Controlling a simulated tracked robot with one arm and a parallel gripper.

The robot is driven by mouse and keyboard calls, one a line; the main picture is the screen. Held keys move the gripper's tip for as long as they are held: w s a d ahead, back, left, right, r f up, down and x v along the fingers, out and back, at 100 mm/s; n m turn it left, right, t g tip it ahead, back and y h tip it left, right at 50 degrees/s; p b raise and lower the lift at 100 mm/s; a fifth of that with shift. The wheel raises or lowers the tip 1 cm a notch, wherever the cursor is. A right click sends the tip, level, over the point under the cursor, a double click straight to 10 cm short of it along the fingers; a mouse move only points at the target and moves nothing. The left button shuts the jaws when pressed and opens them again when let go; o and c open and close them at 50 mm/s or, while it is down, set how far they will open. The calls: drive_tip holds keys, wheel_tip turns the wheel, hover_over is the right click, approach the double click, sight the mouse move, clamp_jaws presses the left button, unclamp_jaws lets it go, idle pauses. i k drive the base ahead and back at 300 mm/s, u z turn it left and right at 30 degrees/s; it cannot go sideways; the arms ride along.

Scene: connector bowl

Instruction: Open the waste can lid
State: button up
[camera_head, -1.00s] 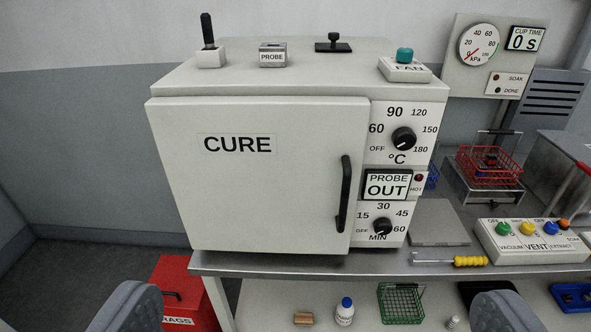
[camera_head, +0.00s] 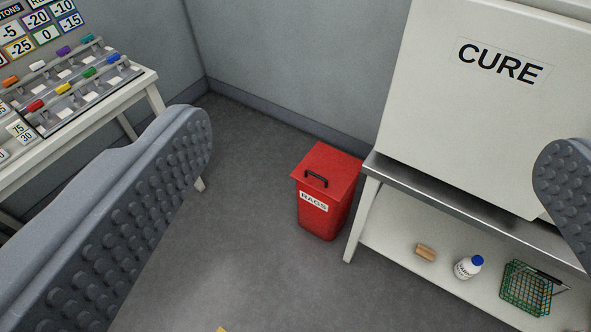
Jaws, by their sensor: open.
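The waste can (camera_head: 322,222) is a red bin labelled RAGS, standing on the grey floor near the middle of the view. Its red lid (camera_head: 332,163) looks closed and carries a black handle (camera_head: 316,178). My gripper (camera_head: 375,165) is open, with one studded grey finger at the left and the other at the right edge. Nothing is between the fingers up close. The bin is seen beyond them, apart from both.
The bench (camera_head: 366,206) with the white CURE oven (camera_head: 480,110) stands right beside the bin. Its lower shelf holds a wooden block (camera_head: 426,252), a white bottle (camera_head: 467,268) and a green basket (camera_head: 527,287). A table (camera_head: 75,135) with coloured levers stands at left. Floor before the bin is clear.

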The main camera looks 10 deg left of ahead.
sight(328, 171)
drive_tip(key=z, duration=0.2)
drive_tip(key=i, duration=1.8)
drive_tip(key=u, duration=0.55)
